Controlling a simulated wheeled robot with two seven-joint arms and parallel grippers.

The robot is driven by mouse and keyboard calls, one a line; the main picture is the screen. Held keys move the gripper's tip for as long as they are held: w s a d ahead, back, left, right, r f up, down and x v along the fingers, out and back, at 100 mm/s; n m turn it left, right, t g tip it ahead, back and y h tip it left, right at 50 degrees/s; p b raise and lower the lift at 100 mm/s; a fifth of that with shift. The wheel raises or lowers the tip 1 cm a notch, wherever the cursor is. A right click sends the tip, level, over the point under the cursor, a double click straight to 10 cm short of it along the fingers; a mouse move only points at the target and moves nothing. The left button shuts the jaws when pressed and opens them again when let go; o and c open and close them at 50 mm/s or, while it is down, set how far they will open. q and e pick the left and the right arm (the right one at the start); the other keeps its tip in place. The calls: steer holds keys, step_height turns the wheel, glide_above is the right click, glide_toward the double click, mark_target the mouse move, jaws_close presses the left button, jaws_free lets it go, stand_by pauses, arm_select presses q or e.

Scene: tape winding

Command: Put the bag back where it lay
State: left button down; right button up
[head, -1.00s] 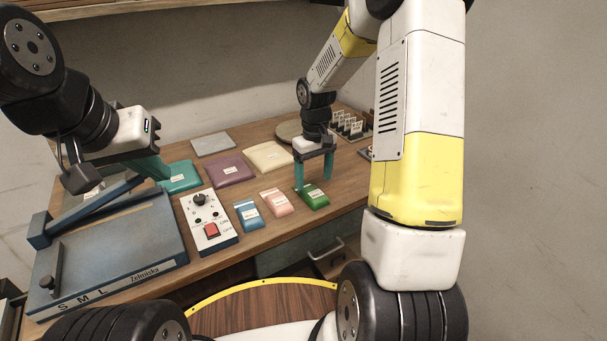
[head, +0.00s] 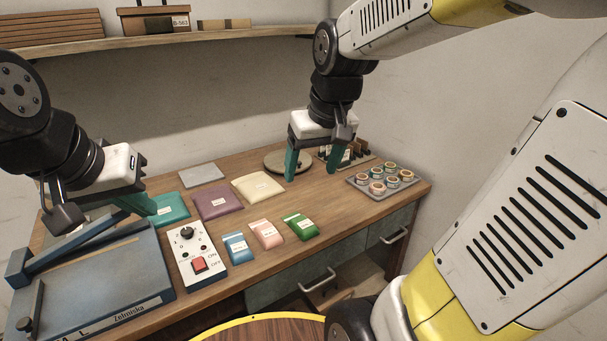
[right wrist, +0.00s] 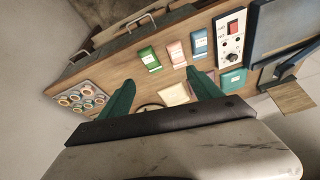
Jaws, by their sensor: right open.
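A small green bag (head: 300,227) with a white label lies flat at the right end of a row with a pink bag (head: 266,235) and a blue bag (head: 238,247). The green bag also shows in the right wrist view (right wrist: 150,59). My right gripper (head: 311,174) is open and empty, raised above the table behind the green bag. Its two teal fingers are spread wide in the right wrist view (right wrist: 158,84). My left gripper (head: 142,203) is low beside the blue lever at the left; its fingers overlap, so its opening is unclear.
Larger teal (head: 171,209), purple (head: 217,202) and cream (head: 258,187) bags lie behind the row. A switch box (head: 197,256) and a blue sealer (head: 95,275) stand left. A tray of rolls (head: 384,180) sits right. The wood right of the green bag is clear.

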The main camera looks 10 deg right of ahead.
steer(key=s+a+r+m+t+y, duration=0.1)
steer(key=s+t, duration=0.1)
steer(key=s, duration=0.6)
steer(key=shift+r, duration=0.3)
steer(key=shift+s+a, duration=0.1)
stand_by(0.5)
